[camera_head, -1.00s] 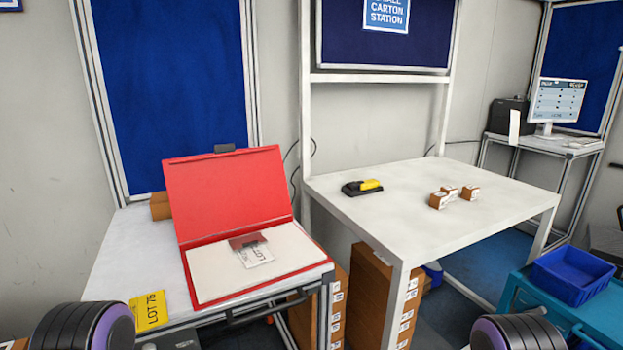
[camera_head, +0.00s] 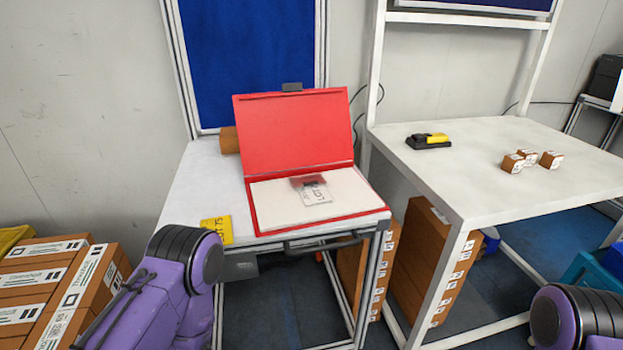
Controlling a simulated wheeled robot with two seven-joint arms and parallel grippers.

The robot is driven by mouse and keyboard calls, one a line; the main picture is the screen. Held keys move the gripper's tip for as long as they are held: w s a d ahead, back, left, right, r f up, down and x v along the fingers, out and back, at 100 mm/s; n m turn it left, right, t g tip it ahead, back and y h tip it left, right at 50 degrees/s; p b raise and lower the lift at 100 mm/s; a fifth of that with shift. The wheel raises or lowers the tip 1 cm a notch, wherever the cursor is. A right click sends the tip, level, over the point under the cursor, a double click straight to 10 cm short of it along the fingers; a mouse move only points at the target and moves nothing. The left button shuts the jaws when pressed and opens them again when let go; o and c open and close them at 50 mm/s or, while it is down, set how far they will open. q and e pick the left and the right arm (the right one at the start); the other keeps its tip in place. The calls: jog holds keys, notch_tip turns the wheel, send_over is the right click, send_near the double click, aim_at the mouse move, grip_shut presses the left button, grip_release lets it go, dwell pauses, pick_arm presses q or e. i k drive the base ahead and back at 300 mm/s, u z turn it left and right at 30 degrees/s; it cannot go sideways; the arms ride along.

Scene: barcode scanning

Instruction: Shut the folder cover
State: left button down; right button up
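A red folder lies open on the small white table (camera_head: 190,185) in front of me. Its cover (camera_head: 293,132) stands up at the back, leaning slightly away. Its base (camera_head: 254,207) lies flat and holds white paper (camera_head: 275,208). A small clear packet with a label and a dark red part (camera_head: 314,191) lies on the paper. Purple and black parts of my two arms show at the lower left and lower right. Neither gripper is in view, and nothing of mine touches the folder.
A yellow lot card (camera_head: 217,230) is at the table's front left edge. A larger white table (camera_head: 450,180) to the right holds a black and yellow scanner (camera_head: 428,141) and small brown boxes (camera_head: 526,160). Stacked cartons (camera_head: 60,285) stand at the lower left.

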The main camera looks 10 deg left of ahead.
aim_at(291, 127)
jog(key=z, duration=0.05)
jog(key=k, duration=0.6)
jog(key=u, duration=0.75)
jog(key=i, duration=1.45)
jog(key=z, duration=0.35)
